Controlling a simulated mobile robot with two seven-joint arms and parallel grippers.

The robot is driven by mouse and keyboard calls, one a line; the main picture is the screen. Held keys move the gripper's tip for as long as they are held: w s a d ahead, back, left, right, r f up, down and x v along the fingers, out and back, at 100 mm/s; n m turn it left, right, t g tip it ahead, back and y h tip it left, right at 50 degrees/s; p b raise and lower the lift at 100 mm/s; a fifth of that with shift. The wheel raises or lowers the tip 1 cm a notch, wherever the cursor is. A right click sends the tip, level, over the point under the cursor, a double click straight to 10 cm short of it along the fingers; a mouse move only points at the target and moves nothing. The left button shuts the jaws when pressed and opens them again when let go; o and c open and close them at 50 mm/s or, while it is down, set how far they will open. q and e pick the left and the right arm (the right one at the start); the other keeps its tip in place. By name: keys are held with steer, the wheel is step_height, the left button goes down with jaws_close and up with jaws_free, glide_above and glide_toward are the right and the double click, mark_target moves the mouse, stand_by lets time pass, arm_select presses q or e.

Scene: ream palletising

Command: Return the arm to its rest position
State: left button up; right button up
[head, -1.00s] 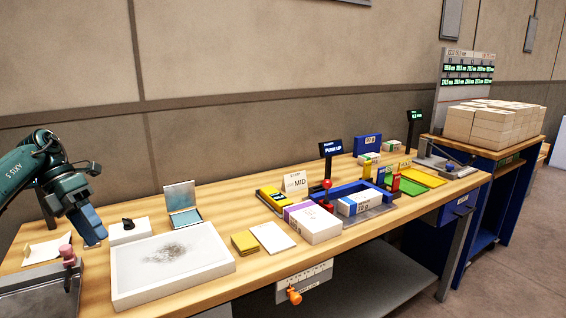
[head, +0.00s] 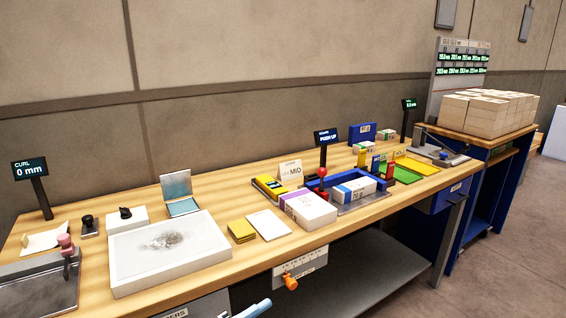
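Neither of my grippers shows clearly in the head view. The left arm, with its gripper, is out of the picture. A small blue-grey piece at the bottom edge, in front of the bench, cannot be made out for certain. The wooden workbench (head: 205,274) runs across the view. On it lie a white tray (head: 128,283) with a dark smudge, a white ream with a purple end (head: 308,209), and a second ream with a blue band (head: 355,190) in a blue-walled fixture (head: 385,194).
A curl display (head: 30,170) reading 0 mm stands at the left, behind a black knob (head: 89,226) and a grey device with a pink knob (head: 66,243). A red-knobbed lever (head: 322,173) rises mid-bench.

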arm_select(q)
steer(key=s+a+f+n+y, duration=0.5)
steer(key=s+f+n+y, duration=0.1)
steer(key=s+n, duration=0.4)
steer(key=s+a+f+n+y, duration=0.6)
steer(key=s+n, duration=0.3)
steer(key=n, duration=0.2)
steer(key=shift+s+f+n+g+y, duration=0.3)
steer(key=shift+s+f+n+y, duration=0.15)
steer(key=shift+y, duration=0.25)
